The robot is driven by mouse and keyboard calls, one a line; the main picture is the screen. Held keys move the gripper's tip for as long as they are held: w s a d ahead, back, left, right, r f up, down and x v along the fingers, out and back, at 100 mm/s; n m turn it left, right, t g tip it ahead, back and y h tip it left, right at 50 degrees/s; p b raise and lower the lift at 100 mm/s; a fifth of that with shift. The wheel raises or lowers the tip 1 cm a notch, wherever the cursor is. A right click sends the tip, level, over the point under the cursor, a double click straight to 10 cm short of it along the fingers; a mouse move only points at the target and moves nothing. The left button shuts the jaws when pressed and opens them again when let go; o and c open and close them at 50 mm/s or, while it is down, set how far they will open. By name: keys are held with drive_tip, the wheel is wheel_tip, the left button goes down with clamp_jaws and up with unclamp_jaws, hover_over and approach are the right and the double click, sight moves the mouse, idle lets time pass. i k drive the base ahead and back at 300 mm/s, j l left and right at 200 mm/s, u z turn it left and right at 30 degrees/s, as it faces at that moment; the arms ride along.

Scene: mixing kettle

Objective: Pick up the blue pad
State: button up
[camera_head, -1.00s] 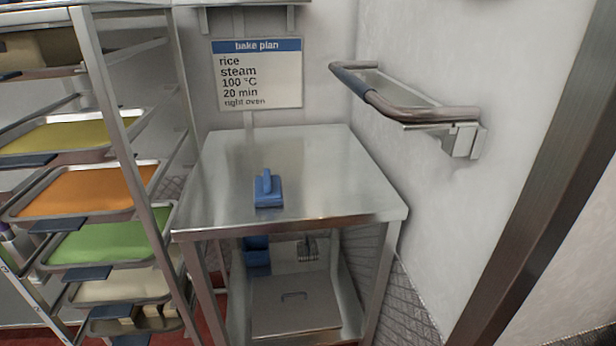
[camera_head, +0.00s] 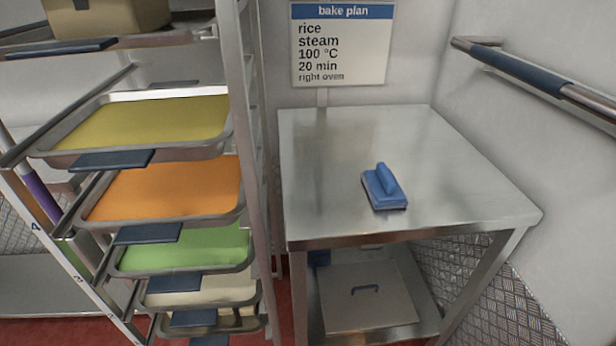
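My gripper is not in view.
A tray rack (camera_head: 245,130) stands close at the table's left, with several trays and dark blue handles jutting forward. A wall rail (camera_head: 530,75) is at the upper right. The rest of the tabletop is bare.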

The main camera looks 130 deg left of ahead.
sight(384, 191)
drive_tip(key=k+u, duration=0.15)
drive_tip(key=u, duration=0.3)
drive_tip(key=k+j+u, duration=0.15)
drive_tip(key=u, duration=0.3)
drive_tip(key=k+j+u, duration=0.15)
drive_tip(key=u, duration=0.35)
drive_tip(key=k+j+u, duration=0.15)
drive_tip(key=u, duration=0.3)
